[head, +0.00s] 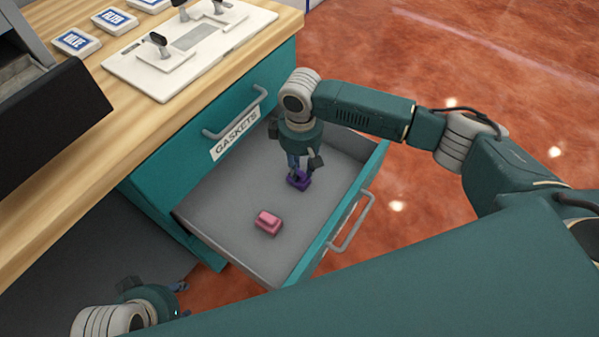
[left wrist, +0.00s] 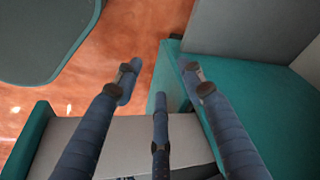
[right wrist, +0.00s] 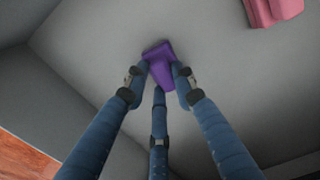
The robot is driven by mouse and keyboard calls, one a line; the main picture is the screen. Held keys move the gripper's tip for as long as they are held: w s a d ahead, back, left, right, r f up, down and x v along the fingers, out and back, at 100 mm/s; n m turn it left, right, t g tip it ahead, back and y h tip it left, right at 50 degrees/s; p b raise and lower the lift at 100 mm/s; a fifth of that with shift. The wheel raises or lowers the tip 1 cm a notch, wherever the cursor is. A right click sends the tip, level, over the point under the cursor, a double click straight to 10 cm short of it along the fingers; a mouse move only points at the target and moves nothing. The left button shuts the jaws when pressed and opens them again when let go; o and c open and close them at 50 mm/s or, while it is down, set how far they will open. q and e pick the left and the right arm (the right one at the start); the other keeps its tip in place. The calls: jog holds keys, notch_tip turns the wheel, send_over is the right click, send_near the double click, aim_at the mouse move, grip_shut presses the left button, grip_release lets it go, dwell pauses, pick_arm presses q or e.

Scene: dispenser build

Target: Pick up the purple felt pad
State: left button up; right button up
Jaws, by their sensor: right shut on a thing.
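The purple felt pad (head: 304,184) is in the open grey drawer (head: 220,200), under my right gripper (head: 297,172). In the right wrist view the pad (right wrist: 158,58) sits between the blue fingertips of the right gripper (right wrist: 161,78), which is shut on it. I cannot tell whether the pad is lifted off the drawer floor. My left gripper (left wrist: 165,85) is away from the pad, low at the left of the head view; in the left wrist view its fingers are spread and nothing is between them.
A pink block (head: 268,222) lies in the drawer nearer its front; it also shows in the right wrist view (right wrist: 272,10). The teal cabinet (head: 160,185) carries a GASKETS label (head: 235,135). A wooden counter (head: 130,120) above holds a white board (head: 190,55) and several labelled boxes.

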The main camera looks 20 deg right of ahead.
jog(key=shift+r, duration=0.4)
notch_tip(320, 180, up, 10)
jog(key=p, duration=0.3)
jog(key=shift+f, duration=0.15)
jog(key=shift+c, duration=0.2)
pick_arm(q)
notch_tip(320, 180, down, 18)
jog(key=g+p, duration=0.1)
jog(key=p, duration=0.1)
jog(key=shift+s+d, duration=0.15)
jog(key=shift+s, duration=0.3)
pick_arm(e)
notch_tip(320, 180, up, 10)
jog(key=f, duration=0.1)
send_over(300, 170)
jog(key=shift+r, duration=0.25)
pick_arm(q)
jog(key=shift+r, duration=0.1)
